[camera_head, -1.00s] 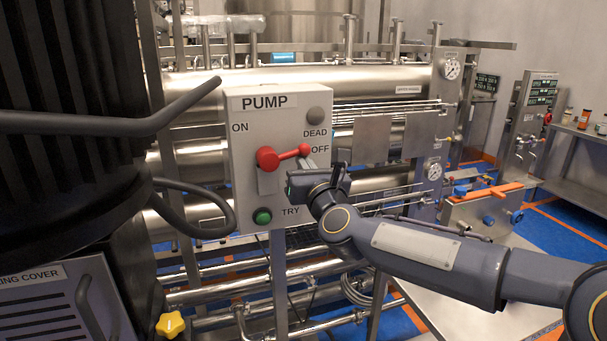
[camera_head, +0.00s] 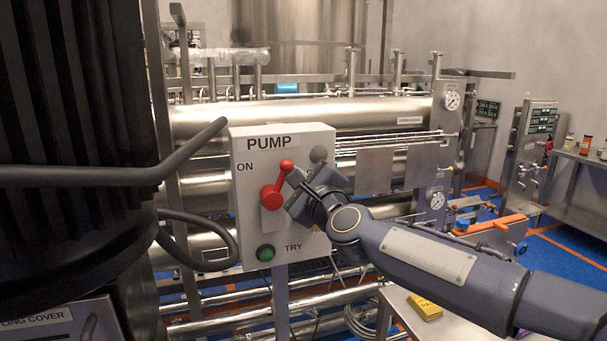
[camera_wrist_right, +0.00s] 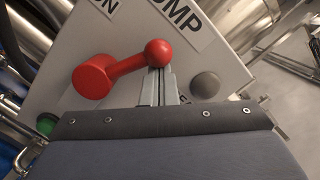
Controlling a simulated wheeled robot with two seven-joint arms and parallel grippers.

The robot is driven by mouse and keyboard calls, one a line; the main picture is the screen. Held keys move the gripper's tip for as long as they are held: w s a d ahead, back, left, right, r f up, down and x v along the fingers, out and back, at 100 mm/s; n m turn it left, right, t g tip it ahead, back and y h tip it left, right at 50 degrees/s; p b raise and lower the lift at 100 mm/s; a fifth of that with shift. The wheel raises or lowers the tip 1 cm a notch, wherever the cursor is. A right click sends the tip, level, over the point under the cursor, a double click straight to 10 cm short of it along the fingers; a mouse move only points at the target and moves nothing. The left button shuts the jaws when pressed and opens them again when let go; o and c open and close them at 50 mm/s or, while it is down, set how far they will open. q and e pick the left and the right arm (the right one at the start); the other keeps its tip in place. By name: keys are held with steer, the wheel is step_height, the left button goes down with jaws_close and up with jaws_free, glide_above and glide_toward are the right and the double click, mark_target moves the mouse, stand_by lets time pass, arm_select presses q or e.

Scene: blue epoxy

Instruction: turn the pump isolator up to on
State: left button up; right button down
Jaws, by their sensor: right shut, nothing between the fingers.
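The pump isolator is a light grey box (camera_head: 245,216) labelled PUMP, with ON at its upper left. Its red handle (camera_head: 279,181) points up and slightly right from its hub, with the ball end at the top. My right gripper (camera_head: 291,172) is shut with nothing between its fingers, just right of and below the ball end. In the right wrist view the fingertips (camera_wrist_right: 159,80) meet at the underside of the red ball (camera_wrist_right: 158,53), touching or very nearly so. The DEAD and OFF labels are hidden behind the gripper. My left gripper is not in view.
A green TRY button (camera_head: 266,253) and a grey round lamp (camera_head: 318,154) are on the box. A dark ribbed machine with a bent grey bar (camera_head: 120,176) stands close on the left. Steel pipes lie behind. A yellow item (camera_head: 425,307) lies on a table at lower right.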

steer(key=n, duration=0.1)
steer(key=a+r+n+p, duration=0.1)
steer(key=n, duration=0.1)
steer(key=shift+s+a+r+g+p, duration=0.2)
steer(key=shift+s+a+g+p, duration=0.1)
steer(key=shift+g+p, duration=0.1)
steer(key=shift+a, duration=0.2)
steer(key=shift+s+a+p, duration=0.1)
steer(key=shift+a+p, duration=0.1)
steer(key=shift+p, duration=0.1)
